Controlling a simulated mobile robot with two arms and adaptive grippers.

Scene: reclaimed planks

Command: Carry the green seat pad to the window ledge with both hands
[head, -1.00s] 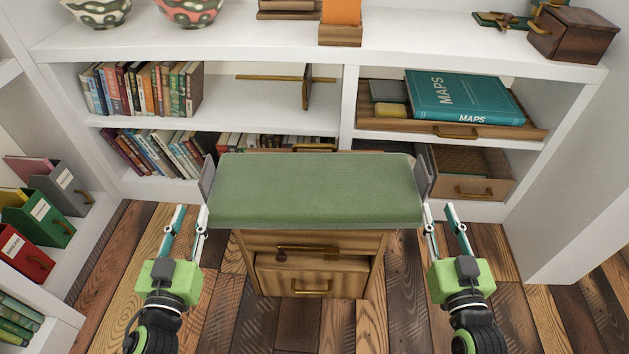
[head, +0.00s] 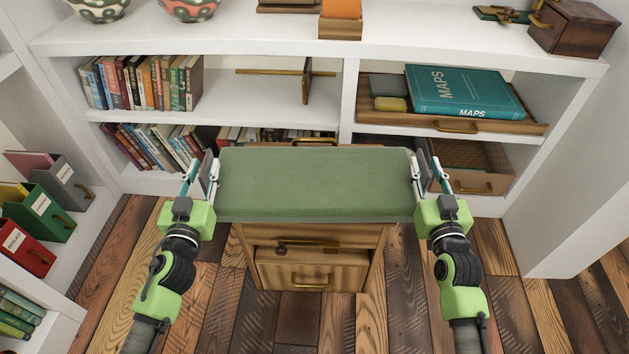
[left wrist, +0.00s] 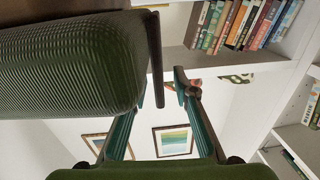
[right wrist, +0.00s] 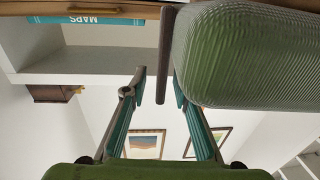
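The green seat pad (head: 315,185) lies flat on top of a small wooden drawer unit (head: 312,272) in the head view. A thin upright grey tab stands at each short end of the pad. My left gripper (head: 201,170) is at the pad's left end. In the left wrist view its fingers are apart, with the dark tab (left wrist: 156,62) between the tips. My right gripper (head: 429,170) is at the right end, and in the right wrist view its spread fingertips have the other tab (right wrist: 166,55) between them. I cannot make out a window ledge for certain.
A white bookcase with a broad top (head: 240,45) stands behind the pad. Bowls, an orange item and a dark wooden box (head: 572,27) sit on it. A side shelf with file boxes (head: 45,215) is at left. Plank floor is clear around the drawer unit.

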